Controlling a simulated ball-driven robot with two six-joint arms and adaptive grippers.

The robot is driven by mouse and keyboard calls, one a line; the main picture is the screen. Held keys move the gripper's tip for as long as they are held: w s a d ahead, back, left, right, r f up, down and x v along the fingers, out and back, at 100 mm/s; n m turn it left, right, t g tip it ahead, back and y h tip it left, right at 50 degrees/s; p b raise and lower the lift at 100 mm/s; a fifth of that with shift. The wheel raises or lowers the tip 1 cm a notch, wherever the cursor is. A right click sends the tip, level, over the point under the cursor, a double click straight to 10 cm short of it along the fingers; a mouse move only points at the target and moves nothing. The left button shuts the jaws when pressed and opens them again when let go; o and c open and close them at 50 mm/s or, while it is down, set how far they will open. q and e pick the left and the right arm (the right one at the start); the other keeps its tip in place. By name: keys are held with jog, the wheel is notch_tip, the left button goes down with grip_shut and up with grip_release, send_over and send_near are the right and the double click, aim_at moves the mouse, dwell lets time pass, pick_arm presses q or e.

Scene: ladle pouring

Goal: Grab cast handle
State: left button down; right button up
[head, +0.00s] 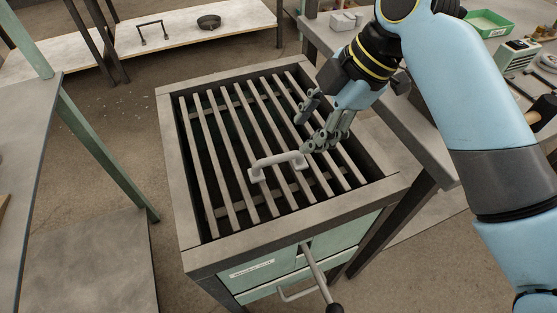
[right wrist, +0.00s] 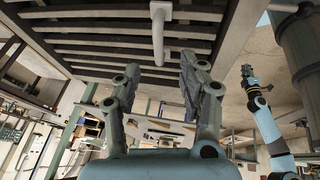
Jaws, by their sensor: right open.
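The cast handle (head: 277,163) is a pale grey bar with bent ends. It lies on top of the slatted grate (head: 236,150) of a metal cabinet. My right gripper (head: 304,135) is open and empty, just right of the handle's right end. In the right wrist view, the handle (right wrist: 158,32) shows beyond and between the spread fingertips of my right gripper (right wrist: 160,68), not between the jaws. My left arm (right wrist: 268,125) shows small at the right of that view; its gripper (right wrist: 249,76) is too small to read.
The cabinet's frame (head: 172,135) surrounds the grate, and a rod with a dark knob (head: 335,308) sticks out in front. A bench (head: 425,150) stands close on the right. A grey table (head: 22,150) is at left. A low bench (head: 110,50) is behind.

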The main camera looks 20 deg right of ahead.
aim_at(283, 156)
jog(key=x, duration=0.3)
jog(key=shift+a+f, duration=0.25)
jog(key=shift+f, duration=0.1)
jog(key=x, duration=0.5)
jog(key=shift+w+a+b, duration=0.25)
jog(key=shift+a+b, duration=0.1)
grip_shut()
